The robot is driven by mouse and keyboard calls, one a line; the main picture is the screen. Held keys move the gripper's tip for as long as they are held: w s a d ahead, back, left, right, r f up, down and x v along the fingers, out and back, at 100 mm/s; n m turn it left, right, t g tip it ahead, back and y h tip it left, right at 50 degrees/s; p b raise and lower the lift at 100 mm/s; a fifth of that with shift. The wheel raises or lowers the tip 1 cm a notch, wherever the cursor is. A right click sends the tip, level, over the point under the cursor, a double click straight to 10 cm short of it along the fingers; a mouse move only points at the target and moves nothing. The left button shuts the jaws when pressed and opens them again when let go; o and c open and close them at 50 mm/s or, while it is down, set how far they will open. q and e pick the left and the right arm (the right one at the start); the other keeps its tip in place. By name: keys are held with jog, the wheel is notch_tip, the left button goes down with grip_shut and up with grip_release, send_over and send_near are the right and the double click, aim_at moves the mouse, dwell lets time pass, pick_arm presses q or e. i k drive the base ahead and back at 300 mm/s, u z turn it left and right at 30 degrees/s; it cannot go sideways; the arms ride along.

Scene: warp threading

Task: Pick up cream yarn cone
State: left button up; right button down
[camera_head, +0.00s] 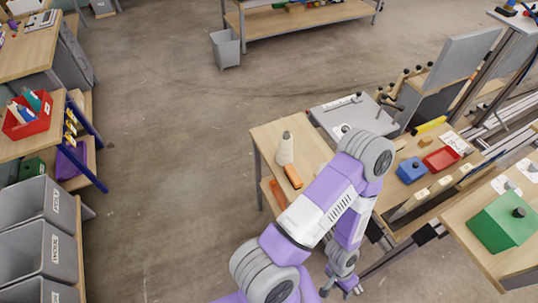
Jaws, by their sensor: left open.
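The cream yarn cone (286,149) stands upright on the left part of a wooden table (262,137), with a dark tip on top. My left arm reaches up across the table's right side and bends back down. My left gripper (341,288) is at the bottom of the view, below and to the right of the cone and well apart from it. It is open, small in the picture, and I see nothing between its fingers. My right gripper is not in view.
Grey bins (45,215) stand at the left. The floor left of the table is clear.

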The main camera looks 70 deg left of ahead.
aim_at(285, 156)
jog(key=u, duration=3.55)
jog(key=k, duration=1.05)
jog(key=z, duration=0.95)
jog(key=i, duration=1)
jog(key=u, duration=1.95)
jog(key=k, duration=0.45)
jog(key=z, duration=0.9)
